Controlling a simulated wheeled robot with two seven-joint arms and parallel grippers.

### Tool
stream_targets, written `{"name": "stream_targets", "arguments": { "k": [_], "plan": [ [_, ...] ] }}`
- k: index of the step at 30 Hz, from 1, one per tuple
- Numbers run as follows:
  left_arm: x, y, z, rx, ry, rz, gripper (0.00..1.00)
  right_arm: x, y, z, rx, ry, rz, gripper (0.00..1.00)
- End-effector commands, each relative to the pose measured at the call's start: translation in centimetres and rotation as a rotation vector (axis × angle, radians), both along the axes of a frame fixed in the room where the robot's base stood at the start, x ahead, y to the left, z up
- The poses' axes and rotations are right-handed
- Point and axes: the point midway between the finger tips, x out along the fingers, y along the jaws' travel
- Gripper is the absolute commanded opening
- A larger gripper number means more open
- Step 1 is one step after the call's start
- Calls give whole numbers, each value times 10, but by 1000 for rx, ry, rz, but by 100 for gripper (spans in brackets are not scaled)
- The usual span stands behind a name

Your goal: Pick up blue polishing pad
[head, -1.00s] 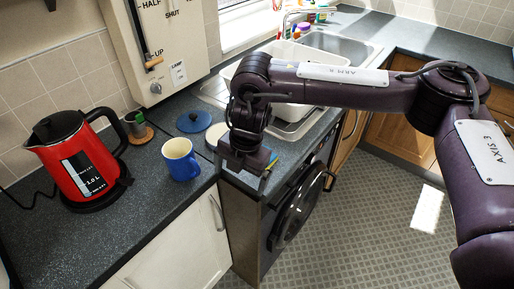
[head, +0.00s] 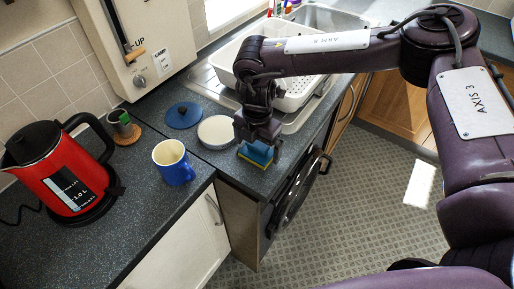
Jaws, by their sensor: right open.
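The blue polishing pad (head: 256,153) is a small block, blue above with a yellow-green lower edge. It lies on the dark worktop near the front edge, in front of the sink. My right gripper (head: 259,142) points down right over it, with its fingers open at the pad. The fingers hide part of the pad, and I cannot tell whether they touch it. My left gripper is out of view.
A white round dish (head: 217,132) and a blue lid (head: 183,115) lie left of the pad. A white dish rack (head: 297,92) sits behind my gripper.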

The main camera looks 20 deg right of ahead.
Motion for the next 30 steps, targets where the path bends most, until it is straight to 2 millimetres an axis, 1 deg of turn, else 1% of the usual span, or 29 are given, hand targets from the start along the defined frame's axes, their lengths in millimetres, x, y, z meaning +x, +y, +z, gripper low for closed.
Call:
{"name": "stream_targets", "arguments": {
  "k": [1,3,6,16,25,30],
  "plan": [
    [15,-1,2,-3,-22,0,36,0,0,-1,0,0,0,100],
    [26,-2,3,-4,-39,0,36,0,0,-1,1,-1,0,100],
    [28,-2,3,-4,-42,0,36,0,0,-1,1,-1,0,99],
    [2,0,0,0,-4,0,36,0,0,-1,1,-1,0,56],
    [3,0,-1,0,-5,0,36,1,0,1,1,-2,0,55],
    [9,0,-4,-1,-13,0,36,1,0,14,3,-3,-1,55]
  ]
}}
